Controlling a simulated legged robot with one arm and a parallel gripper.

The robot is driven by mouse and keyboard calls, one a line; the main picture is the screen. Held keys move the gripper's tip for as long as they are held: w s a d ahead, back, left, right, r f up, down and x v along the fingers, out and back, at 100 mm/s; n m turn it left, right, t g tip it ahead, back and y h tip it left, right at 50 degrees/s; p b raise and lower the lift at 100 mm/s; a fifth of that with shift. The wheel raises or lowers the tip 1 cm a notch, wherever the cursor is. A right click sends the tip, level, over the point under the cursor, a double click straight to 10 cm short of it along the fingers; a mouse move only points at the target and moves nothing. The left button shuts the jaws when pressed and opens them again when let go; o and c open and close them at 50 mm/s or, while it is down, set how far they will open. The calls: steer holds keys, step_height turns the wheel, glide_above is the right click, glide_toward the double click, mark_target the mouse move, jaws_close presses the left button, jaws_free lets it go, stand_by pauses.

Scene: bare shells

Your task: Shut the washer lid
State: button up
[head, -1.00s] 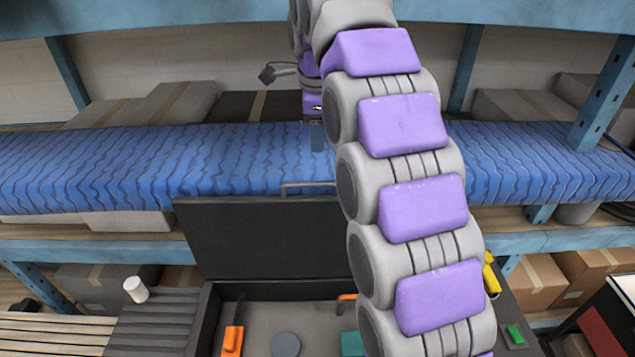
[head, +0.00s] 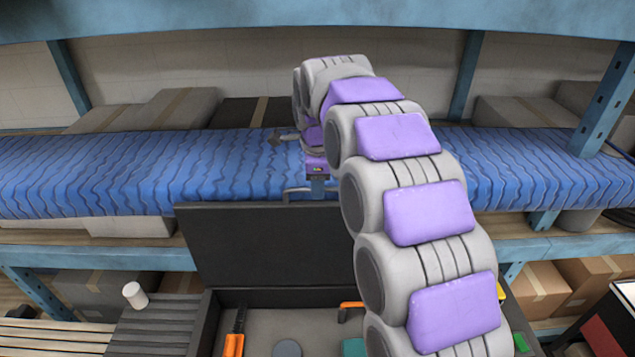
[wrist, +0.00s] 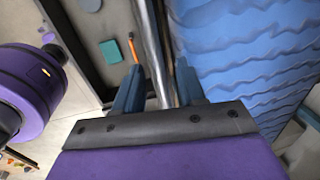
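The dark lid (head: 260,245) stands upright, open, at the back of a dark box (head: 205,325); I see no other lid. A metal handle (head: 292,192) runs along its top edge. My gripper (head: 318,190) is just above the lid's top edge, by the handle, its fingers small and partly hidden. In the wrist view, the blue fingers of my gripper (wrist: 158,88) are open on either side of a grey metal bar (wrist: 152,45), which looks like the handle or the lid's edge. I cannot tell whether they touch it.
The box holds an orange-handled tool (head: 234,343), a grey disc (head: 287,349) and a teal block (head: 353,347). A white cup (head: 135,295) is on the slatted surface at left. A blue-covered shelf (head: 90,175) lies close behind the lid. My arm hides the box's right part.

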steer(key=shift+a+f, duration=0.15)
steer(key=shift+a, duration=0.15)
steer(key=shift+d, duration=0.1)
steer(key=shift+c, duration=0.3)
steer(key=shift+d, duration=0.25)
steer(key=c, duration=0.5)
jaws_close()
